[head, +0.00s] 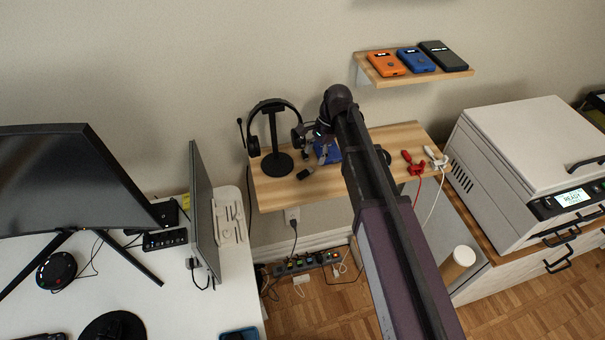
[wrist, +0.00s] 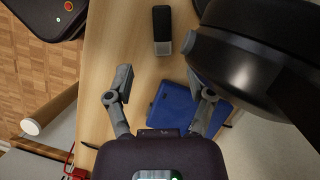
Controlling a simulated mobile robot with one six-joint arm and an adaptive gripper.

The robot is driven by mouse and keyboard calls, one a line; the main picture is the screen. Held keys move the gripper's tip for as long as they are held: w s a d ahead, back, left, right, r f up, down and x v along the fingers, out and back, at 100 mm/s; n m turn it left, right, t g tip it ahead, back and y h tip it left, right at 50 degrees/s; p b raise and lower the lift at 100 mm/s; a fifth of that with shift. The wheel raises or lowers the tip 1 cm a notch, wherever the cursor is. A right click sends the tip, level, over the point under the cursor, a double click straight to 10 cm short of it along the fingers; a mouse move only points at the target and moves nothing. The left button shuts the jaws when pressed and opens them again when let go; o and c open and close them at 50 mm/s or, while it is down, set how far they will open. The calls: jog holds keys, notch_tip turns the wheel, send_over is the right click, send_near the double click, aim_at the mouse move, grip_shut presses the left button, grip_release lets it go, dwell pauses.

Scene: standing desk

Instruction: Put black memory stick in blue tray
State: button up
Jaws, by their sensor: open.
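The black memory stick (wrist: 161,24), with a silver-grey end, lies on the wooden shelf in the wrist view. It also shows as a small dark piece (head: 305,173) beside the headphone stand in the head view. A flat blue tray-like thing (wrist: 178,110) lies on the shelf near it, partly hidden by a finger of my gripper; it also shows in the head view (head: 334,153). My gripper (wrist: 160,86) is open and empty, above the shelf, with the stick beyond its fingertips. A blue-rimmed tray (head: 238,332) is cut off at the bottom edge of the head view.
Black headphones on a stand (head: 275,140) stand close beside the stick. Red and white cable clips (head: 413,164) lie at the shelf's right end. A small upper shelf (head: 415,78) holds orange, blue and black devices. A monitor (head: 203,210) stands on the white desk (head: 180,300).

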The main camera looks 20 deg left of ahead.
aim_at(308, 171)
jog(key=shift+b+x, duration=2.45)
jog(key=shift+x, duration=0.15)
jog(key=shift+w, duration=0.1)
jog(key=c, duration=0.9)
jog(key=shift+r, duration=0.15)
jog(key=shift+r+p, duration=0.2)
jog(key=shift+p, duration=0.2)
jog(key=s+d, duration=0.9)
jog(key=s, duration=0.6)
jog(key=shift+s+d, duration=0.15)
jog(key=shift+d, duration=0.1)
